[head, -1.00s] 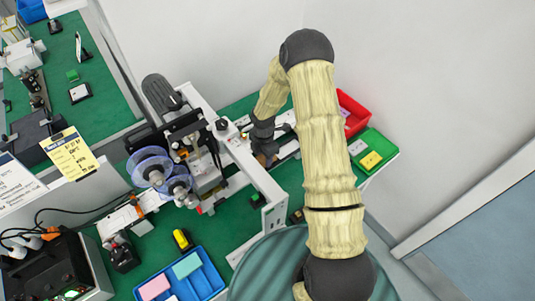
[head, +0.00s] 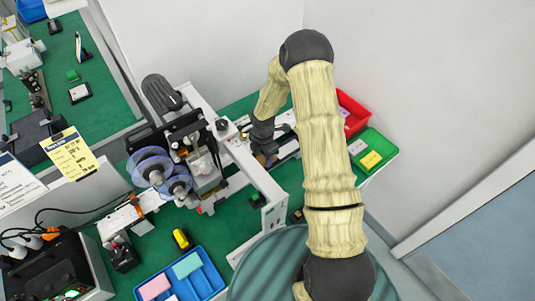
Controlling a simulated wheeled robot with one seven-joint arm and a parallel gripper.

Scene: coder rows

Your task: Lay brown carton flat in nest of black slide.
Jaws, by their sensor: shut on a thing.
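My gripper (head: 265,151) is low over the white rail behind the machine's long white beam, its fingers mostly hidden by my own wrist. It is shut on the brown carton (head: 261,158), of which only a small brown patch shows below the dark wrist. I cannot tell whether the carton lies flat or is tilted, or whether it touches anything beneath. The black slide and its nest cannot be made out for sure; my arm and the machine cover much of that area.
The coder machine (head: 190,150) with clear reels stands left of my gripper. A red bin (head: 352,104) and a green tray (head: 385,143) with a yellow block are to the right. A blue tray (head: 207,274) with pink and green blocks lies at the front. A yellow-and-black item (head: 182,239) is nearby.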

